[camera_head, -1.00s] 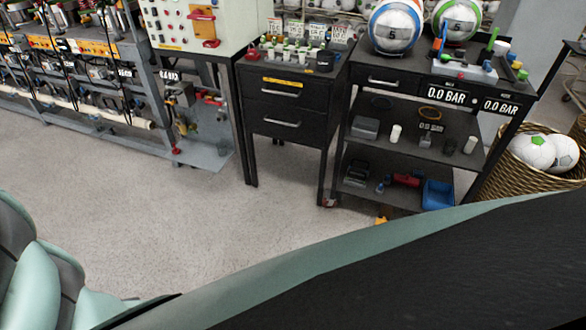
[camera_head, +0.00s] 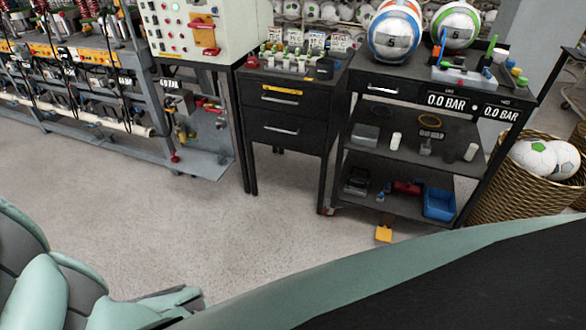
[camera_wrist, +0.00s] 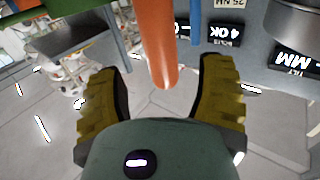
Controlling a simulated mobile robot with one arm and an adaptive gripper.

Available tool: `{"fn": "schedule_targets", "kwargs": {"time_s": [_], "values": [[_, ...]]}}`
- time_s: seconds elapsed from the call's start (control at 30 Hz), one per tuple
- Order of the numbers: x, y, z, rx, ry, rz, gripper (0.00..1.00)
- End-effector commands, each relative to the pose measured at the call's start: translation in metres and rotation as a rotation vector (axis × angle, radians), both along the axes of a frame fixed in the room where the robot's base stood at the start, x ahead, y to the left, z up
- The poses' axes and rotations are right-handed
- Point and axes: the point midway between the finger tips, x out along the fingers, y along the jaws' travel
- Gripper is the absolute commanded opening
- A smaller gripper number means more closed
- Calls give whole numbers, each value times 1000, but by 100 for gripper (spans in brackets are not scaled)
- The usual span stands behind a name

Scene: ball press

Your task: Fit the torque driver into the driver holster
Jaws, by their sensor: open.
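In the wrist view, my gripper (camera_wrist: 163,90) is open, its two yellow ribbed fingers spread apart. An orange rounded rod (camera_wrist: 158,45) comes down from the top of the wrist view and ends between the fingertips, apart from both. It may be the torque driver's handle, but I cannot tell for sure. A blue rod (camera_wrist: 195,20) and a green bar (camera_wrist: 50,8) are beside it. I cannot make out the driver holster for certain in either view.
A black drawer cabinet (camera_head: 288,110) carries small green-topped parts and a black block (camera_head: 325,68). A control panel (camera_head: 200,30) stands to its left. A cart (camera_head: 410,98) with balls stands to its right, beside a ball basket (camera_head: 525,185). The floor in front (camera_head: 180,235) is clear.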

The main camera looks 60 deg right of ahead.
Motion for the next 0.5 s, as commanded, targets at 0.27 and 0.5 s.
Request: {"fn": "schedule_targets", "kwargs": {"time_s": [0.27, 0.5], "values": [[-17, -42, -1, -1, 1, -5, 68], [-22, -52, 0, 1, 2, -4, 68]]}}
